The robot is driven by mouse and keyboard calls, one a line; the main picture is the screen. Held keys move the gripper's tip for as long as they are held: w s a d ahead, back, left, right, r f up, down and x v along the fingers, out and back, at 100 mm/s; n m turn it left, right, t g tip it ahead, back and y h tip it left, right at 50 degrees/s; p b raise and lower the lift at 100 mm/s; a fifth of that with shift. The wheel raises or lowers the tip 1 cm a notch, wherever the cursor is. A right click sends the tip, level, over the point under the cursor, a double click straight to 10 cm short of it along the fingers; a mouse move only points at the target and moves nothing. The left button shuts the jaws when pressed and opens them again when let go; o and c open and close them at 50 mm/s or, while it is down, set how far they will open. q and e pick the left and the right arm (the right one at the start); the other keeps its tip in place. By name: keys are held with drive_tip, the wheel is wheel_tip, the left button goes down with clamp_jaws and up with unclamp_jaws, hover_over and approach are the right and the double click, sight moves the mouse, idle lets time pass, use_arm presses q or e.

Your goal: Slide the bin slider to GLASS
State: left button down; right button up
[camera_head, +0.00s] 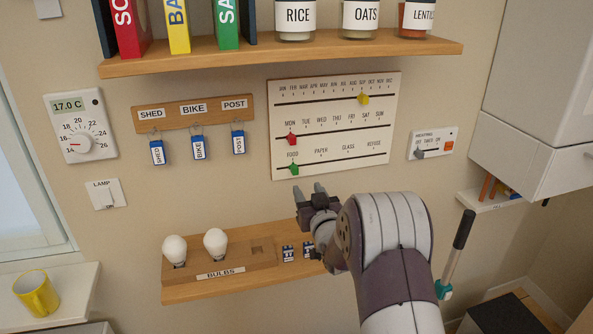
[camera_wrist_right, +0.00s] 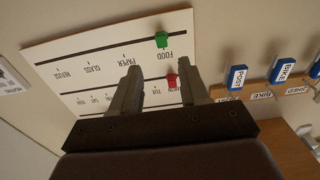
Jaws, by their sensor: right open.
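The white slider board (camera_head: 388,108) hangs on the wall with three tracks. Its lowest track is marked FOOD, PAPER, GLASS and REFUSE. The green bin slider (camera_head: 293,169) sits at FOOD, at the track's left end. In the right wrist view the green slider (camera_wrist_right: 162,40) shows under the FOOD label, beyond my fingers. My right gripper (camera_head: 308,192) is open and empty, just below the board and a little right of the green slider. It also shows in the right wrist view (camera_wrist_right: 160,88), with a clear gap between its fingers. My left gripper is not in view.
The red day slider (camera_head: 291,139) sits at MON, close above the green one. The yellow month slider (camera_head: 363,98) is near SEP. Below is a wooden shelf (camera_head: 200,290) with bulbs. Tagged keys (camera_head: 198,148) hang to the left, and a heating switch (camera_head: 433,144) is on the right.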

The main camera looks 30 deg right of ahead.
sight(296, 171)
drive_tip(key=p+x, duration=0.1)
drive_tip(key=x, duration=0.3)
drive_tip(key=p+x, duration=0.1)
drive_tip(key=x, duration=0.3)
drive_tip(key=shift+w+a+p, duration=0.2)
drive_tip(key=shift+w+p, duration=0.1)
drive_tip(key=shift+p, duration=0.1)
drive_tip(key=shift+w+d, duration=0.2)
drive_tip(key=shift+w, duration=0.5)
clamp_jaws()
